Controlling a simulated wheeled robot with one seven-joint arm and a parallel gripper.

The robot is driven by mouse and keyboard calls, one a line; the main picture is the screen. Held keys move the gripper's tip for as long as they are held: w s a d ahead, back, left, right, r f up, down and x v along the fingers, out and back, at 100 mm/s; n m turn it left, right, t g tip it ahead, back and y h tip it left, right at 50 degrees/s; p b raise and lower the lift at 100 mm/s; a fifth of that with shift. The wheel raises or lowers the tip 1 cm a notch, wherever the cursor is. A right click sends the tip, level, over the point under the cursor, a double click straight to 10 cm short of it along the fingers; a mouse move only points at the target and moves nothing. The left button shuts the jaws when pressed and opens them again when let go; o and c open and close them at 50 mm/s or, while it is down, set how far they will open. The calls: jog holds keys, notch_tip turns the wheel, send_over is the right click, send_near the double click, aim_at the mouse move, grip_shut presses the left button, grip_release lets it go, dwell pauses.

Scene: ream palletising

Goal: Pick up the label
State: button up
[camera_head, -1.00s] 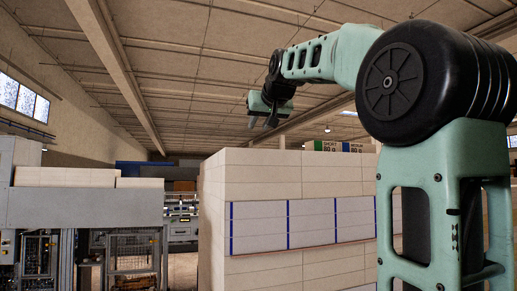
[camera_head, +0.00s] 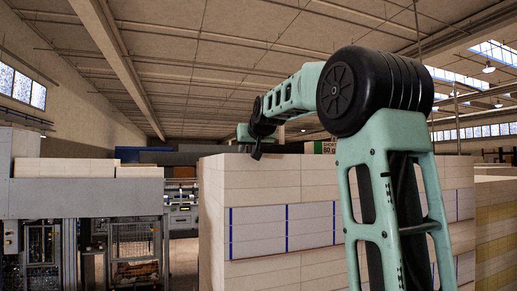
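A label reading "SHORT 80 g" (camera_head: 328,147), green and white, shows just above the top edge of the large pale stack (camera_head: 265,180). My arm covers part of the area to its right. I cannot tell whether it stands on the stack or behind it. My gripper (camera_head: 256,155) is at the end of the outstretched arm, low over the left part of the stack's top and left of the label. It is small and dark here, so I cannot tell whether its fingers are open or shut. Nothing can be made out hanging from it.
The stack fills the middle, with blue-edged pale panels (camera_head: 259,231) on its front. Grey machinery (camera_head: 85,197) with cages stands at the left. More yellowish stacks (camera_head: 495,230) stand at the right.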

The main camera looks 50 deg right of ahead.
grip_shut()
dwell(0.3)
